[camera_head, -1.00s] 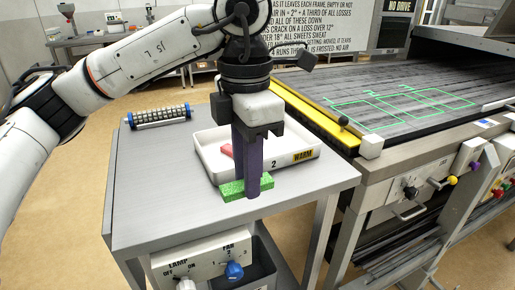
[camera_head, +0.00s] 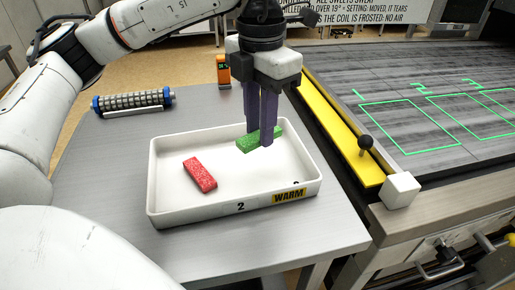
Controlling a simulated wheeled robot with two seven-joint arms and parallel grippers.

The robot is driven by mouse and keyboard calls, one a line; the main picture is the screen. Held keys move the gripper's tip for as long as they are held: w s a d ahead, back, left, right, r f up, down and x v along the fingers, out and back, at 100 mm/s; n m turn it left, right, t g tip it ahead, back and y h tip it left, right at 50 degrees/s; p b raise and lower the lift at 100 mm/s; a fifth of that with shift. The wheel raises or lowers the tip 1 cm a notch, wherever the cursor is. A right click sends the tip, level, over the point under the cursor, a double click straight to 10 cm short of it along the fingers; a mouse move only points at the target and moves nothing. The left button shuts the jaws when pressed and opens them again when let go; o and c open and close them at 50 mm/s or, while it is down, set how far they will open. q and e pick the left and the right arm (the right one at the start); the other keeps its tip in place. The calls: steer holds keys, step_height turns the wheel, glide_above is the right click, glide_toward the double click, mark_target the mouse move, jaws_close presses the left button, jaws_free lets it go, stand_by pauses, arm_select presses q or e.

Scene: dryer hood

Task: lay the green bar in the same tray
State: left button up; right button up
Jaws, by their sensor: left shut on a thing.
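The green bar (camera_head: 251,141) is between the purple fingers of my left gripper (camera_head: 259,136), which is shut on it. It is over the right back part of the white tray (camera_head: 180,212), which is marked "2" and "WARM". I cannot tell whether the bar touches the tray floor. A red speckled bar (camera_head: 200,175) lies in the tray to the left, apart from the green one. My right gripper is not in view.
A roller with blue ends (camera_head: 132,102) lies at the table's back left. An orange device (camera_head: 223,72) stands behind the tray. To the right are a yellow strip (camera_head: 335,130), a black knob (camera_head: 365,143) and a dark belt with green outlined boxes (camera_head: 410,127). The steel table (camera_head: 100,160) is bare left of the tray.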

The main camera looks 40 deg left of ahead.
mark_target(260, 166)
arm_select(q)
steer(key=shift+s+f, duration=0.15)
steer(key=shift+f, duration=3.15)
steer(key=o, duration=1)
steer(key=shift+r, duration=0.15)
step_height(260, 166, up, 12)
steer(key=shift+r, duration=0.1)
